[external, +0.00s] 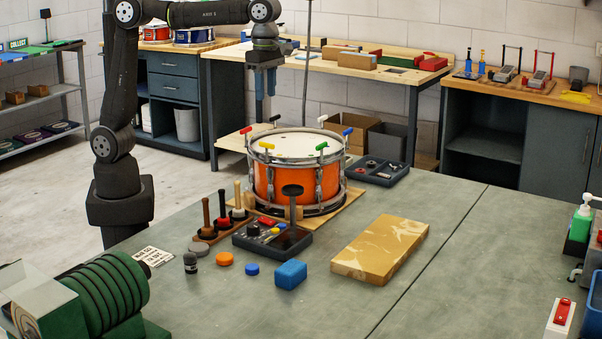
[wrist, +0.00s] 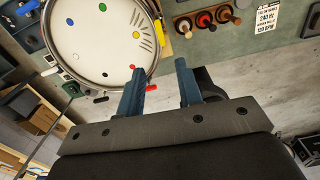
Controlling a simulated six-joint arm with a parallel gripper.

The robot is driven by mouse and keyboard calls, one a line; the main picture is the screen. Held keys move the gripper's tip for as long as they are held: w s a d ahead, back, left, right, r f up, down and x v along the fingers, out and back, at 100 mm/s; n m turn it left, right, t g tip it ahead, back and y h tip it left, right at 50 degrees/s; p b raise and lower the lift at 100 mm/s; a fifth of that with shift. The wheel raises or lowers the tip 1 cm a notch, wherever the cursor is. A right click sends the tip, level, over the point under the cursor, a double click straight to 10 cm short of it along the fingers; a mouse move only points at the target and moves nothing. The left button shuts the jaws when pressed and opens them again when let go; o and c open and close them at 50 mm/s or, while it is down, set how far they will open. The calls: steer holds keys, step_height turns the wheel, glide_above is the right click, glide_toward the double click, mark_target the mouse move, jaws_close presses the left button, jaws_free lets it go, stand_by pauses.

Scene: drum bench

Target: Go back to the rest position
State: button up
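My gripper (external: 265,95) hangs pointing down, high above the back edge of the bench, behind and a little left of the drum. In the wrist view my gripper (wrist: 158,68) shows two blue fingers apart with nothing between them, so it is open and empty. The orange snare drum (external: 265,183) stands upright on a wooden board on the bench. Several keys with coloured handles stand around its rim. In the wrist view the drum's white head (wrist: 98,38) lies at the upper left, with a red handle near the left finger.
A dark tray (external: 262,248) of small parts, a rack of wooden-handled tools (external: 222,226), a blue block (external: 291,274) and a tan board (external: 380,249) lie in front. A green ribbed machine (external: 105,290) stands front left. The air around my gripper looks clear.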

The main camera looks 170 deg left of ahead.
mark_target(267, 143)
step_height(267, 143, down, 16)
steer(key=shift+r, duration=0.1)
stand_by(0.4)
step_height(267, 143, up, 17)
step_height(267, 143, down, 17)
steer(key=shift+r, duration=0.2)
steer(key=shift+f, duration=0.3)
steer(key=m, duration=0.5)
steer(key=shift+r, duration=0.1)
steer(key=m, duration=0.5)
stand_by(0.3)
